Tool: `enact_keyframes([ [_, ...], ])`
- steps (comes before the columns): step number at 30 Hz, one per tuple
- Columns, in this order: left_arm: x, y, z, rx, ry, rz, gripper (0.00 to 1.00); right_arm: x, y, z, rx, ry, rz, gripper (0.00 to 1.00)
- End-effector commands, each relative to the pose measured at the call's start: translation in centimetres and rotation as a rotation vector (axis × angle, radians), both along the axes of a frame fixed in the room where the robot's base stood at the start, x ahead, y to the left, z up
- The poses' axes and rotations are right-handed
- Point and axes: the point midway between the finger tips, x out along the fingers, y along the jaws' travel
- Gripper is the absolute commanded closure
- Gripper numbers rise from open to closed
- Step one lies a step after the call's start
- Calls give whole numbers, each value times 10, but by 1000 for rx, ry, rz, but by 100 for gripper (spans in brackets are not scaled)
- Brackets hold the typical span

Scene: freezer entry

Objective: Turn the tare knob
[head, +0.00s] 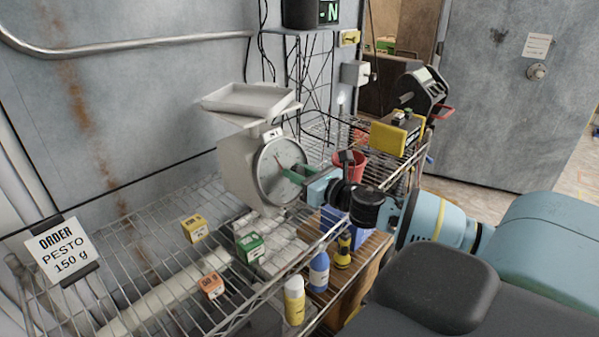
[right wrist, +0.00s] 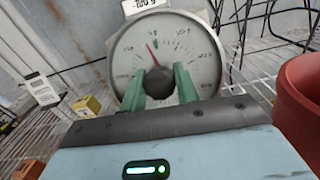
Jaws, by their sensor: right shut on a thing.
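A white kitchen scale (head: 245,165) with a round dial and a flat tray (head: 248,100) on top stands on the wire shelf. In the right wrist view, the dial (right wrist: 195,50) faces me, with a red needle left of the top mark. A dark round knob (right wrist: 160,98) sits at the lower middle of the dial. My right gripper (head: 297,173) reaches the dial from the right, with its green fingers on either side of the knob, shut on it. The fingers hide the knob in the head view. My left gripper is not in view.
Yellow (head: 194,228), green (head: 250,247) and orange (head: 211,286) boxes stand on the wire shelf. A red container (head: 350,165) is close to my right gripper. Bottles (head: 295,300) stand at the shelf's front. An order card (head: 63,251) reads pesto 150 g.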

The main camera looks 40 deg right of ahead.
Motion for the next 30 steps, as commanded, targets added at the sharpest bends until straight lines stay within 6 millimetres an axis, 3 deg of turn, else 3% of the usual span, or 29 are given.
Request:
enact_keyframes([
  [10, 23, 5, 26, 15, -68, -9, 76, 0, 1, 6, 244, 13, -92, 92],
  [30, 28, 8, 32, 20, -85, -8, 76, 0, 3, 1, 834, 72, -325, 92],
])
